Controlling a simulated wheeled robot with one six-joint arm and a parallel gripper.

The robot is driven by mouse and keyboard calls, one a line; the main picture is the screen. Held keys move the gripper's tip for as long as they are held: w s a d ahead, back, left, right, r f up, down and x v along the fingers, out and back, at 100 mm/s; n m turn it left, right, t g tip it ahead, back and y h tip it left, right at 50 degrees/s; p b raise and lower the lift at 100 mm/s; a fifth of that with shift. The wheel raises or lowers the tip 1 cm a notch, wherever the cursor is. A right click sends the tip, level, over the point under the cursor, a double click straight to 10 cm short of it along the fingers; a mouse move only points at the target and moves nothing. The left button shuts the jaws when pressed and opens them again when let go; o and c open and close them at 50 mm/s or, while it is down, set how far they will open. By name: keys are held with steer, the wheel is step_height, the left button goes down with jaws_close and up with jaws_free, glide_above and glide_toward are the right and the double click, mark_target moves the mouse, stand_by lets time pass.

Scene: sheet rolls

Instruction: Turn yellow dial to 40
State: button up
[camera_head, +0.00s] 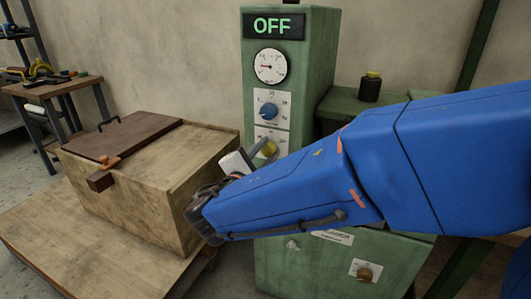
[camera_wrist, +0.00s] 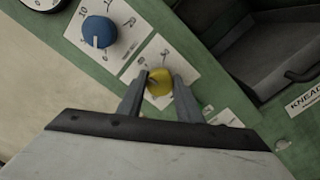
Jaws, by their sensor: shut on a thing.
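The yellow dial (camera_head: 268,148) sits on a white scale plate on the front of the green machine, below the blue dial (camera_head: 268,110). In the wrist view the yellow dial (camera_wrist: 159,82) lies between the two fingers of my gripper (camera_wrist: 158,85), which is shut on it. My gripper (camera_head: 258,150) partly covers the dial and its plate in the head view. The plate's numbers are partly hidden by the fingers, and I cannot read the dial's setting.
The green machine (camera_head: 318,60) has an "OFF" display (camera_head: 273,26) and a round gauge (camera_head: 270,66) above the dials. A wooden box (camera_head: 150,190) with a brown lid stands on a low table to the left.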

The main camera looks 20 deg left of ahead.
steer(key=shift+m, duration=0.6)
steer(key=shift+f, duration=0.1)
steer(key=o, duration=1)
steer(key=shift+o, duration=0.2)
steer(key=shift+s, duration=0.1)
steer(key=s+a, duration=0.1)
steer(key=s, duration=1.6)
steer(key=shift+a, duration=0.15)
